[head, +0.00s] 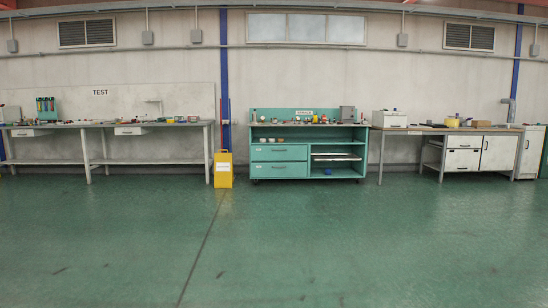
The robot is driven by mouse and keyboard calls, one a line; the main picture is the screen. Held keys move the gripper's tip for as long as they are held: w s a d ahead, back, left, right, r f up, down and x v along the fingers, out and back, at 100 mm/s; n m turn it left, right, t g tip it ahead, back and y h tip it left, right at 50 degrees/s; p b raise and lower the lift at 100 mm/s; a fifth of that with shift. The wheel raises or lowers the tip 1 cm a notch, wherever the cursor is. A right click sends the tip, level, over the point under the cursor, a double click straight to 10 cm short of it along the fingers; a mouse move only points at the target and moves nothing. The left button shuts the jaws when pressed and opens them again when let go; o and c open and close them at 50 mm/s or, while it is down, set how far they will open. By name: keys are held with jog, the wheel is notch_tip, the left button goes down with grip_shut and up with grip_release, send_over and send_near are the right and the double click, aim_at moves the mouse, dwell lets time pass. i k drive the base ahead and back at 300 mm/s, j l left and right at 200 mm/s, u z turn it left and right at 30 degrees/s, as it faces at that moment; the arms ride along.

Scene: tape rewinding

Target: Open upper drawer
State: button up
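A teal workbench cabinet (306,146) stands against the far wall, near the middle of the head view. On its left side are two stacked drawers, an upper drawer (278,153) and a lower drawer (278,170). Both look closed, each with a dark handle at its middle. Other drawers also show: small white ones under the left bench (130,131) and white ones in the right bench (463,141). My gripper is not in view.
A yellow bin (223,169) stands on the floor just left of the teal cabinet. A long grey bench (105,125) is at the left and a wooden-topped bench (430,130) at the right. The green floor (290,240) in front is clear.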

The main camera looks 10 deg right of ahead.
aim_at(258, 153)
jog(key=i+z, duration=0.4)
jog(key=i, duration=6.7)
jog(key=i+u, duration=0.1)
jog(key=i, duration=0.6)
jog(key=i+l, duration=0.15)
jog(key=i, duration=0.55)
jog(key=i+l+u, duration=0.15)
jog(key=i, duration=0.6)
jog(key=i+u, duration=0.2)
jog(key=u, duration=0.15)
